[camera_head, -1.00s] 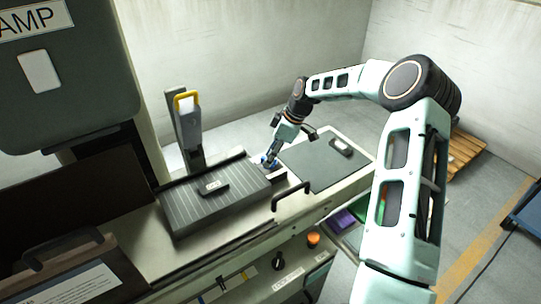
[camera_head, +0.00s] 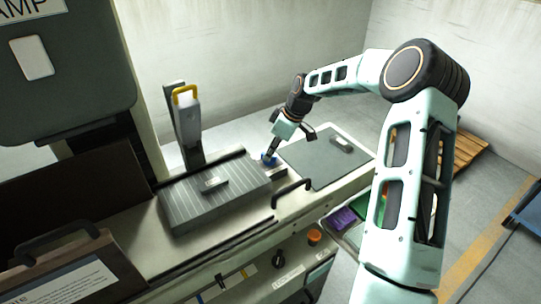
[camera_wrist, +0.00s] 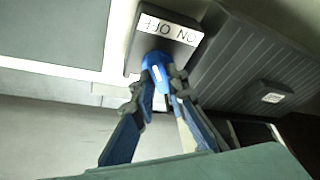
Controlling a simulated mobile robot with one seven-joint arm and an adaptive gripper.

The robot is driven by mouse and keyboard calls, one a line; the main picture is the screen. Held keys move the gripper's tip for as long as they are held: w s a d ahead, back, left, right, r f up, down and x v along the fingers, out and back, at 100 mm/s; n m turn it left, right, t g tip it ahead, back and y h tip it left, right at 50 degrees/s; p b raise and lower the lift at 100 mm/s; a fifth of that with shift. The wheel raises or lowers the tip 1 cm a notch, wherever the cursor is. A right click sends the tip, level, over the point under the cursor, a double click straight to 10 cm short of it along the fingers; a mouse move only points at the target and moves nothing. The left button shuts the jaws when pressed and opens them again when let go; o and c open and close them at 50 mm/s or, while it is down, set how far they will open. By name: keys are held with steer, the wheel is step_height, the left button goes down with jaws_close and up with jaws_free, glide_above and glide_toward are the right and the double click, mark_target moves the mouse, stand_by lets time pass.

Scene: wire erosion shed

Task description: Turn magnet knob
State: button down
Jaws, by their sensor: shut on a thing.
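The magnet knob (camera_wrist: 157,68) is blue with a white mark, in front of a small block labelled ON and OFF (camera_wrist: 168,33) in the wrist view. In the head view the knob (camera_head: 268,158) sits at the right end of the grey ribbed magnetic chuck (camera_head: 220,207). My gripper (camera_wrist: 161,84) is shut on the knob, with a finger on either side of it. In the head view my gripper (camera_head: 269,154) reaches down to the knob from above, and the fingertips are small there.
A small labelled block (camera_head: 211,184) lies on the chuck. A grey mat (camera_head: 315,165) with another small block (camera_head: 342,145) is to the right. A black handle (camera_head: 291,192) stands in front. A yellow-topped post (camera_head: 186,115) rises behind the chuck.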

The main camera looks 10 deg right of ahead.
steer(key=m+t+b, duration=0.1)
steer(key=m+b, duration=0.2)
steer(key=shift+a+f+m+h, duration=0.1)
steer(key=shift+f+m+h, duration=0.05)
steer(key=shift+m+h, duration=0.2)
steer(key=m+h+b, duration=0.1)
steer(key=m+b, duration=0.1)
steer(key=m+t+b, duration=0.1)
steer(key=m+b, duration=0.1)
steer(key=shift+a+m+h, duration=0.2)
steer(key=shift+m+h, duration=0.05)
steer(key=shift+h, duration=0.1)
steer(key=m+b, duration=0.1)
steer(key=m, duration=0.1)
steer(key=m+h+b, duration=0.1)
steer(key=m, duration=0.1)
steer(key=shift+s+a+h+b, duration=0.1)
steer(key=shift+h+b, duration=0.2)
steer(key=shift+b, duration=0.05)
steer(key=shift+r+m+h+b, duration=0.2)
steer(key=shift+m+h+b, duration=0.4)
steer(key=shift+m, duration=1.4)
steer(key=c, duration=1.9)
jaws_free()
steer(key=shift+c, duration=0.2)
steer(key=shift+r, duration=0.1)
steer(key=v, duration=1.1)
steer(key=shift+a+r, duration=0.15)
steer(key=shift+r, duration=0.25)
